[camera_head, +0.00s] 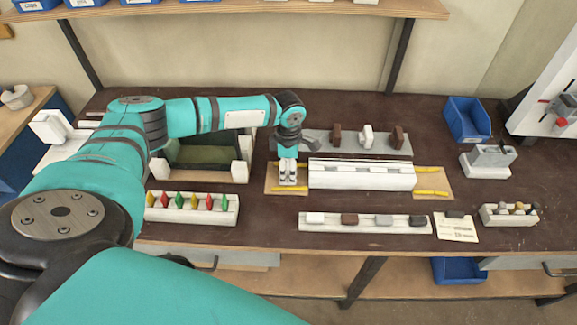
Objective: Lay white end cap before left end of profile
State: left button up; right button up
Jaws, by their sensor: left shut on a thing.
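My left gripper (288,183) points down over the tan pad at the left end of the pale profile (362,176). It is shut on a small pale thing, which I take to be the white end cap; the fingers hide most of it. The gripper is low, just left of the profile's end; I cannot tell whether the cap touches the pad (272,190). The profile lies level, left to right, with another tan pad (432,184) at its right end. My right gripper is not in view.
In front stands a white rack (364,228) with a white, a brown and greyer blocks. Behind the profile, brown and white blocks stand on a grey strip (320,142). A rack of coloured pegs (190,215) is at left, a blue bin (467,120) at right.

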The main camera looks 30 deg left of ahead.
pick_arm(q)
jog(key=shift+f, duration=0.1)
jog(key=o, duration=1.1)
notch_tip(320, 180, up, 8)
jog(key=p, duration=1)
dwell(0.4)
